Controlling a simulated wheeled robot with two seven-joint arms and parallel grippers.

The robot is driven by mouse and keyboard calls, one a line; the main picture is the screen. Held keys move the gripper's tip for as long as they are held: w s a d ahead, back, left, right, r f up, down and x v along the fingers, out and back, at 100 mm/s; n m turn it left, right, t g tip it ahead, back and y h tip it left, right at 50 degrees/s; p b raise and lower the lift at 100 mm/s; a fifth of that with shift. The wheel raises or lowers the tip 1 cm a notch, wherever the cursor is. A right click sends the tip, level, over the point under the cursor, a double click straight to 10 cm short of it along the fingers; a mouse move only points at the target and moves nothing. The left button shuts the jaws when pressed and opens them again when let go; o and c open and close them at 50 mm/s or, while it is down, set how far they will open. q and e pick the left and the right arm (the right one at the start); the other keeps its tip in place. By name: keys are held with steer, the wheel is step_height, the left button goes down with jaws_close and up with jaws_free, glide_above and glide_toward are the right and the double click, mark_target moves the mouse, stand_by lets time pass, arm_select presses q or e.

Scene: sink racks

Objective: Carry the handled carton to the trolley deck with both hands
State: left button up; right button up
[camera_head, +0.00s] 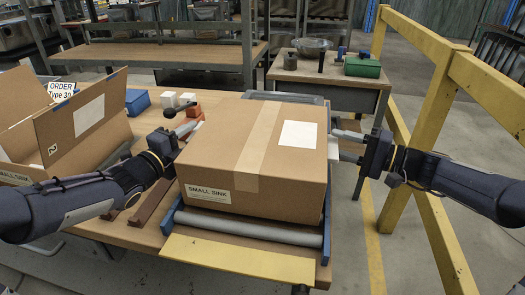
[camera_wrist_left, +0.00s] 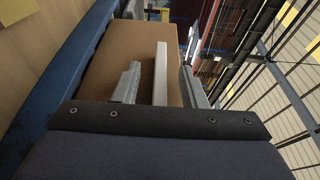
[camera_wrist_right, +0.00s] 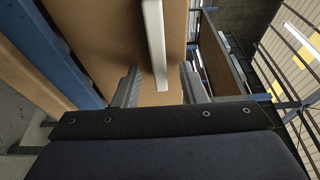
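The handled carton (camera_head: 252,157), brown with a tape strip and "SMALL SINK" label, sits flat on a blue-railed roller bed (camera_head: 250,230). My left gripper (camera_head: 184,128) is at its left side; my right gripper (camera_head: 345,136) is at its right side. In the left wrist view, a white handle bar (camera_wrist_left: 160,72) stands between the open fingers (camera_wrist_left: 158,85), with gaps both sides. In the right wrist view, a white handle bar (camera_wrist_right: 155,42) reaches between the open fingers (camera_wrist_right: 157,86), also with gaps. I cannot identify the trolley deck for certain.
An open carton (camera_head: 85,125) stands left on the wooden bench. A blue box (camera_head: 138,101) and small white blocks lie behind my left gripper. A yellow railing (camera_head: 440,110) stands right. A back table (camera_head: 330,78) holds a metal bowl (camera_head: 311,46) and green box (camera_head: 362,66).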

arm_select(q)
steer(key=shift+w, duration=0.1)
arm_select(e)
steer(key=shift+a, duration=0.2)
arm_select(q)
jaws_close()
arm_select(e)
jaws_close()
steer(key=shift+d, duration=0.1)
stand_by(0.8)
arm_select(q)
steer(key=shift+r, duration=0.2)
arm_select(e)
steer(key=shift+r, duration=0.2)
